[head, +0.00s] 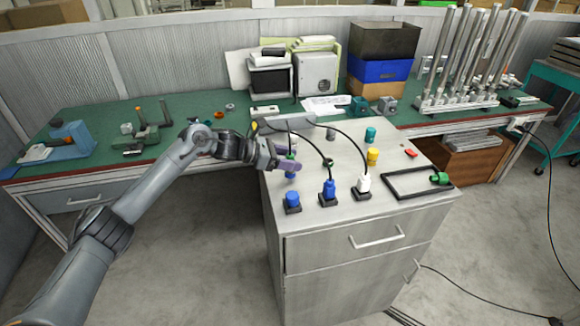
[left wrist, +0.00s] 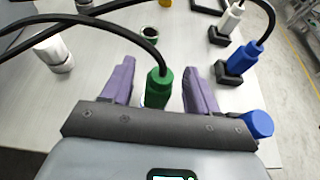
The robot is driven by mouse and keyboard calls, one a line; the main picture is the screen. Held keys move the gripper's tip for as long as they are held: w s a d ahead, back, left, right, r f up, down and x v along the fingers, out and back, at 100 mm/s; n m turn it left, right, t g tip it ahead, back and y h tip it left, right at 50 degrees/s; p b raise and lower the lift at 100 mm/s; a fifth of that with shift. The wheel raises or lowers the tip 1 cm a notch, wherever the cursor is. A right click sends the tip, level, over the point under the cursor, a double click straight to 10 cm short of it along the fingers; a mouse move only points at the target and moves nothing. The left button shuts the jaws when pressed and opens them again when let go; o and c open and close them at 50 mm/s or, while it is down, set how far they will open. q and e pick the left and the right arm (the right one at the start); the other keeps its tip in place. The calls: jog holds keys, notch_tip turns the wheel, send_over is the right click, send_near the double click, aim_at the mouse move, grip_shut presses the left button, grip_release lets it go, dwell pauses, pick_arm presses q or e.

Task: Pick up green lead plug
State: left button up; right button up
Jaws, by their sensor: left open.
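The green lead plug (left wrist: 158,88), with a black cable from its top, shows in the left wrist view between my two purple fingers. My left gripper (left wrist: 158,85) is open, with one finger on each side of the plug and visible gaps between. In the head view my left gripper (head: 287,163) is over the left part of the grey cabinet top, and its fingers mostly hide the green plug. My right gripper is not in view.
A blue plug (head: 328,188) and a white plug (head: 363,183) stand in black sockets. A blue cap (head: 292,201) is at the front left edge. A green-rimmed ring (head: 328,162), a yellow piece (head: 373,156) and a black frame (head: 407,195) are farther right. Black cables arch over the top.

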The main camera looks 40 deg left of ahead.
pick_arm(q)
jog(key=shift+x, duration=1)
jog(key=c, duration=1.1)
jog(key=shift+o, duration=0.2)
jog(key=shift+r, duration=0.15)
